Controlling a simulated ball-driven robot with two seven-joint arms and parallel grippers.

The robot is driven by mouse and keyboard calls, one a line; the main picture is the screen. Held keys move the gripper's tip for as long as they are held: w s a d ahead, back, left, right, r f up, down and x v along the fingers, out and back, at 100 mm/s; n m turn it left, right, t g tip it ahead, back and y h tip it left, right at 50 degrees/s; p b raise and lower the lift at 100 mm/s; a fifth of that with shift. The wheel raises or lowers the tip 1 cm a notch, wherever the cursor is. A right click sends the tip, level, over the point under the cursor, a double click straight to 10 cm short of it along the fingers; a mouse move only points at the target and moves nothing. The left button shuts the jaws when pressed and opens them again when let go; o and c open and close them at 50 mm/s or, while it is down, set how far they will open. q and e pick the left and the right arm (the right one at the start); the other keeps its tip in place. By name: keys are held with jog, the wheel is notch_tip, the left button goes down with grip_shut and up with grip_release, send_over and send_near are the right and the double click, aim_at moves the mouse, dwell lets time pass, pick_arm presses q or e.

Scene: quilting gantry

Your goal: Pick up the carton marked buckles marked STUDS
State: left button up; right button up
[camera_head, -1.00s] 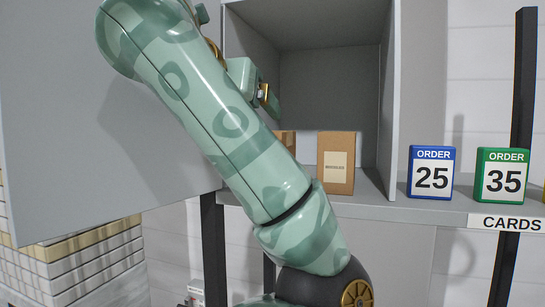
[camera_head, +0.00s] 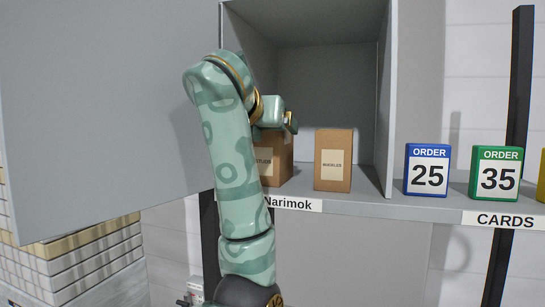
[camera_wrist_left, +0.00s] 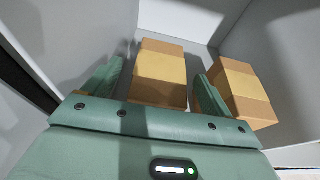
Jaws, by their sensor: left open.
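Two brown cartons stand upright side by side in an open cabinet. The left carton (camera_head: 270,168), whose label reads STUDS, is partly hidden behind my left arm. The right carton (camera_head: 333,160) has a label that appears to read BUCKLES. My left gripper (camera_head: 291,122) is in front of and above the STUDS carton. In the left wrist view its fingers are spread and empty, with the left carton (camera_wrist_left: 162,70) ahead between them and the right carton (camera_wrist_left: 240,92) beyond the right finger. Labels cannot be read there. My right gripper is out of view.
The cabinet's right wall (camera_head: 387,100) stands close to the right carton. A large grey panel (camera_head: 110,110) stands at the left. Order cards 25 (camera_head: 427,171) and 35 (camera_head: 496,174) stand on the shelf to the right. A Narimok label (camera_head: 293,204) is on the shelf edge.

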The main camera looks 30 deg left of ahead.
pick_arm(q)
jog(key=x, duration=0.3)
jog(key=shift+w+f, duration=0.1)
jog(key=shift+w, duration=0.25)
jog(key=c, duration=1.6)
